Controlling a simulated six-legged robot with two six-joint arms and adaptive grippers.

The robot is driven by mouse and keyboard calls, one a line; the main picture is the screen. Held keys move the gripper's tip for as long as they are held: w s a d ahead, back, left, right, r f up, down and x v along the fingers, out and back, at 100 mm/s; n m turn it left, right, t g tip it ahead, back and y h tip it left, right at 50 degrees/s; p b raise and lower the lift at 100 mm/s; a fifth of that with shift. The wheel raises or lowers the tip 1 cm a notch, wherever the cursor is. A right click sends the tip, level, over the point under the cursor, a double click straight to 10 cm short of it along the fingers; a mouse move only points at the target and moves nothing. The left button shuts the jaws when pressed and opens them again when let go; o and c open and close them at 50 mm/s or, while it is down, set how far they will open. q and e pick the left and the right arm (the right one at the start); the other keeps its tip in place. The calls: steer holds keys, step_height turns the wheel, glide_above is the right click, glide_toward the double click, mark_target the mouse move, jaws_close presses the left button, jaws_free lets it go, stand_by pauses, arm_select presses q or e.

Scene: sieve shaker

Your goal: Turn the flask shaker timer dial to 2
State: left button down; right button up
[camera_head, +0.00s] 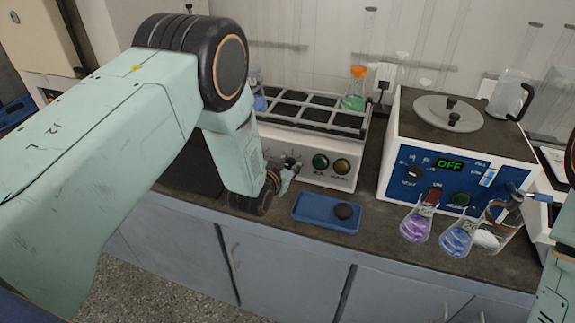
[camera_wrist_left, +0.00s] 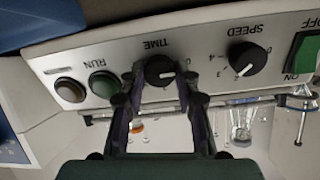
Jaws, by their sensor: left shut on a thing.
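The flask shaker (camera_head: 305,179) stands on the bench with a white front panel. In the left wrist view the panel shows upside down, with the black TIME dial (camera_wrist_left: 159,70) in the middle. A white mark on the dial points to the right in that view. My left gripper (camera_wrist_left: 161,90) is shut on the TIME dial, a finger on each side. In the head view my left gripper (camera_head: 287,172) reaches the panel left of the green button. The scale numbers around the TIME dial are mostly hidden or too small to read. My right gripper (camera_head: 515,193) seems to be at the right; its jaws are unclear.
Beside the dial are a SPEED dial (camera_wrist_left: 245,58), a green button (camera_wrist_left: 103,84) and a brown-yellow button (camera_wrist_left: 70,90). A blue tray (camera_head: 313,217) lies in front of the shaker. A blue-fronted bath (camera_head: 450,183) and purple and blue flasks (camera_head: 416,228) stand right.

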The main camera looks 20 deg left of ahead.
arm_select(q)
steer(key=m+b, duration=0.1)
steer(key=m, duration=0.3)
steer(key=shift+d, duration=0.1)
steer(key=m+b, duration=0.1)
steer(key=m, duration=0.3)
steer(key=shift+m+y, duration=0.3)
steer(key=shift+m, duration=0.1)
steer(key=m+b, duration=0.1)
steer(key=m, duration=0.3)
steer(key=shift+d, duration=0.1)
steer(key=shift+m+b, duration=0.7)
steer(key=shift+m, duration=1.5)
steer(key=c, duration=1)
jaws_free()
steer(key=shift+f, duration=0.1)
